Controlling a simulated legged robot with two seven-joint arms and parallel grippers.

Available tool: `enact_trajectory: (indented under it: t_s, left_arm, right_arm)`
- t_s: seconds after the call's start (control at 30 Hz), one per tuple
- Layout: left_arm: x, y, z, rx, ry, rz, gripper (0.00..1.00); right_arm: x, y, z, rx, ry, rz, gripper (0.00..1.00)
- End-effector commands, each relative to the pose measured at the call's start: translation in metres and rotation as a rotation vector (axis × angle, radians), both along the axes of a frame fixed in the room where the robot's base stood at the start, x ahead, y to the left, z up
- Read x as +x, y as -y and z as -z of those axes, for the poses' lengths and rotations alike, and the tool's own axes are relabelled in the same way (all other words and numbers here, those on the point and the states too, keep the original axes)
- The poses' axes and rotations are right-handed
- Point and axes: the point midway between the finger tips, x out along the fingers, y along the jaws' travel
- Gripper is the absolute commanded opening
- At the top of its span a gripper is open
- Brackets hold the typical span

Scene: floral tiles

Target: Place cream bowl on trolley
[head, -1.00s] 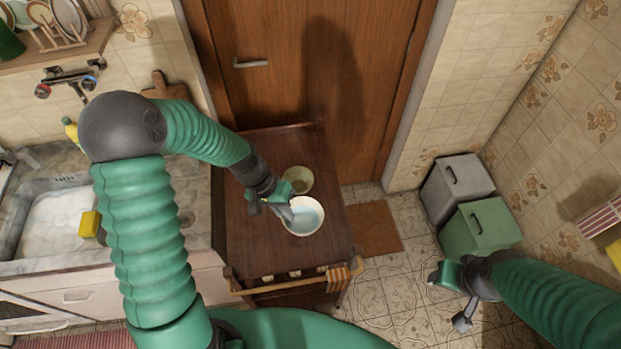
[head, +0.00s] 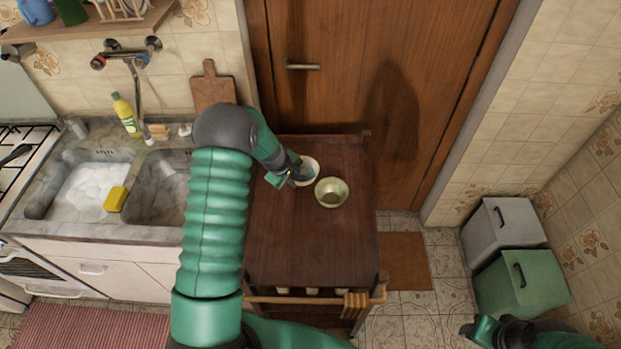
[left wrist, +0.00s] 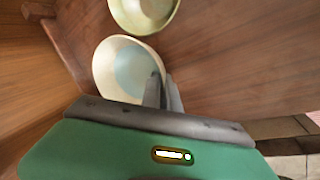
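The cream bowl (head: 310,169), pale blue inside, is at the far part of the dark wooden trolley (head: 300,240), near the door. My left gripper (head: 297,171) is at its rim and hides part of it. In the left wrist view the fingers (left wrist: 164,88) are close together and pinch the rim of the cream bowl (left wrist: 112,67). I cannot tell whether the bowl touches the trolley top or hangs just above it. My right gripper (head: 480,331) is at the lower right, partly cut off, and its fingers are unclear.
A yellow-green bowl (head: 331,192) stands on the trolley, close to the cream bowl at its front right. A striped cloth (head: 356,304) hangs on the trolley's front rail. The sink counter is at left, two bins (head: 502,228) at right. The trolley's front top is clear.

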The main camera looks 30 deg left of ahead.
Motion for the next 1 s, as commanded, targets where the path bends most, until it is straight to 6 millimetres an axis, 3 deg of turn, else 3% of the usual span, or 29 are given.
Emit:
enact_trajectory:
  t_s: [0.1,0.3,0.5,0.87,0.9,1.0]
  left_arm:
    - [0.033,0.008,0.002,0.001,-0.001,0.005,0.00]
    - [0.063,0.016,0.006,0.002,0.000,0.002,0.00]
    - [0.064,0.019,0.037,0.001,-0.001,0.001,0.00]
    - [0.064,0.016,0.047,0.001,0.001,0.001,0.00]
    - [0.063,0.016,0.045,0.000,0.000,0.001,0.10]
    - [0.063,0.016,0.045,0.000,0.000,0.001,0.23]
  right_arm:
    - [0.000,0.000,-0.013,0.000,0.000,-0.001,0.51]
    - [0.000,0.000,-0.018,0.000,0.000,-0.001,0.51]
    - [0.000,0.000,-0.027,0.000,0.000,-0.001,0.51]
    - [0.000,0.000,-0.021,0.000,0.000,-0.001,0.51]
    - [0.000,0.000,-0.023,0.000,-0.001,-0.001,0.51]
    - [0.000,0.000,-0.023,0.000,-0.001,-0.001,0.51]
